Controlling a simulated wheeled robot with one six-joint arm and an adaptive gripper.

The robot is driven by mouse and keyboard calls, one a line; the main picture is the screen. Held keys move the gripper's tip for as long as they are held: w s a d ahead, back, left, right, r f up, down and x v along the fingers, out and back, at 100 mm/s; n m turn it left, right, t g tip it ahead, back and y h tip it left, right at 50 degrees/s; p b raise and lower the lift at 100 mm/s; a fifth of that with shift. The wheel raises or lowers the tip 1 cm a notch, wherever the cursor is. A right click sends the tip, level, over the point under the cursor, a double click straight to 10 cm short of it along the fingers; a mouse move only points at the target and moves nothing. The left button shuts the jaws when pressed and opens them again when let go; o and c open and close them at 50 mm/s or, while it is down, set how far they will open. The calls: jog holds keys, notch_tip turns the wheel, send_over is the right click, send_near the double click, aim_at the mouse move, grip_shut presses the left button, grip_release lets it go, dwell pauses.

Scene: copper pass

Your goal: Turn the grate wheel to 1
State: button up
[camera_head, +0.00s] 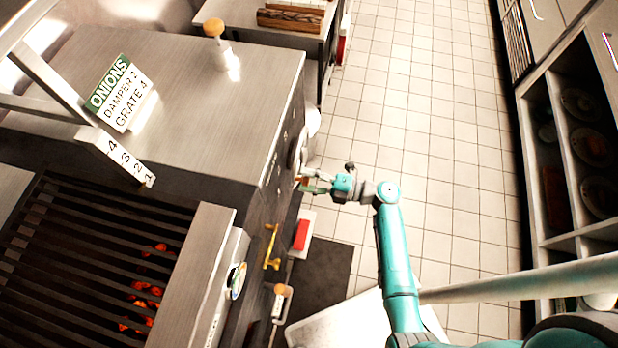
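A grey wheel (297,150) is on the front face of the steel counter, seen nearly edge-on. I take it for the grate wheel. My gripper (308,184) is at the end of my teal arm, close to the wheel's lower edge. I cannot tell whether it touches the wheel, and its fingers are too small to show whether they are open or shut. The slatted grate (90,262) lies over glowing coals at the lower left. A white scale (126,160) marked 4, 3, 2, 1 stands by its far corner. I cannot make out which number is indicated.
A sign (121,93) reads "ONIONS, DAMPER 2, GRATE 4". A yellow handle (271,248), a red block (301,235) and a wooden-knobbed lever (280,300) are along the front below the wheel. The tiled floor (430,130) is clear; shelves (560,215) stand at right.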

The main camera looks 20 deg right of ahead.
dwell(0.3)
jog(key=v, duration=1.2)
jog(key=shift+r, duration=0.1)
jog(key=shift+c, duration=0.3)
